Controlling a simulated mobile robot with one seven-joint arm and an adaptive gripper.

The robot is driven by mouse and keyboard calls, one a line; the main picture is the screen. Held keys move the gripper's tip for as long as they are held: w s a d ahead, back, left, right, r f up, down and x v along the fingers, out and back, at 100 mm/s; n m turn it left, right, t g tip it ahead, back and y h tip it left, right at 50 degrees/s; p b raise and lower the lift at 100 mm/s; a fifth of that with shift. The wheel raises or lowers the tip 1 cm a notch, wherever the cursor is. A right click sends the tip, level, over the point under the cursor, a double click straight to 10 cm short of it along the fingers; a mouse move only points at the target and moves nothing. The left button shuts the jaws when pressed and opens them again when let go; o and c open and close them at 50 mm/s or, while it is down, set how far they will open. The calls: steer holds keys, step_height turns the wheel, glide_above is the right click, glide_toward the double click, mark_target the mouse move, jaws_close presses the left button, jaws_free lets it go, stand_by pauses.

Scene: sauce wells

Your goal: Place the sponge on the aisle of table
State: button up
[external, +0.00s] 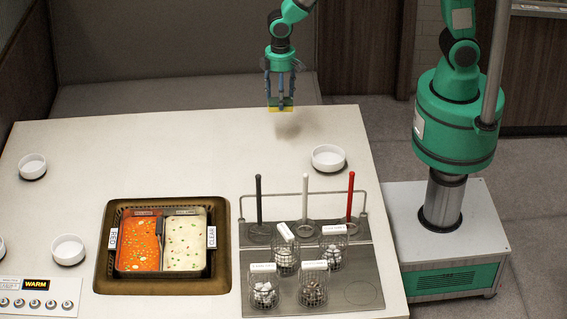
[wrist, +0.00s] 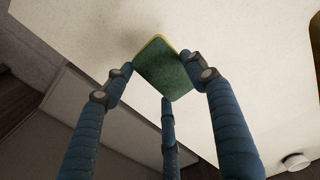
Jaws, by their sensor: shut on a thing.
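The sponge (external: 280,104), yellow and green, is held between the blue fingers of my gripper (external: 281,92), above the far edge of the white table (external: 200,135). A soft shadow lies on the table below it, so it looks raised off the surface. In the wrist view the green face of the sponge (wrist: 166,70) shows with a thin yellow edge. My gripper's fingers (wrist: 168,85) close around it from the left, the right and below. The table surface (wrist: 100,35) is behind it, with the table edge running diagonally at lower left.
A white bowl (external: 328,158) stands right of the sponge, with others at left (external: 32,166) and (external: 68,249). A two-part sauce well (external: 222,260) sits front centre. A rack plate (external: 350,265) holds several wire baskets and three upright handled tools.

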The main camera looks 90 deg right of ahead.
step_height(320, 180, up, 11)
steer(key=s+a+n+p, duration=0.2)
steer(key=s+a+n, duration=0.15)
steer(key=a, duration=1.15)
steer(key=s+a+n+p, duration=0.3)
steer(key=s+a, duration=0.1)
steer(key=a, duration=1.1)
steer(key=s+a+n+p, duration=0.4)
steer(key=s+a+n, duration=0.3)
steer(key=s+a, duration=1.4)
step_height(320, 180, down, 18)
steer(key=a, duration=0.1)
steer(key=shift+w+a+f, duration=0.2)
steer(key=shift+w+f, duration=0.05)
steer(key=shift+w, duration=0.05)
steer(key=w+a, duration=0.3)
steer(key=a, duration=0.1)
steer(key=w+a+f, duration=0.1)
steer(key=w+a, duration=0.2)
steer(key=a, duration=0.1)
steer(key=w+a, duration=0.3)
steer(key=a, duration=0.2)
steer(key=shift+w+f, duration=0.25)
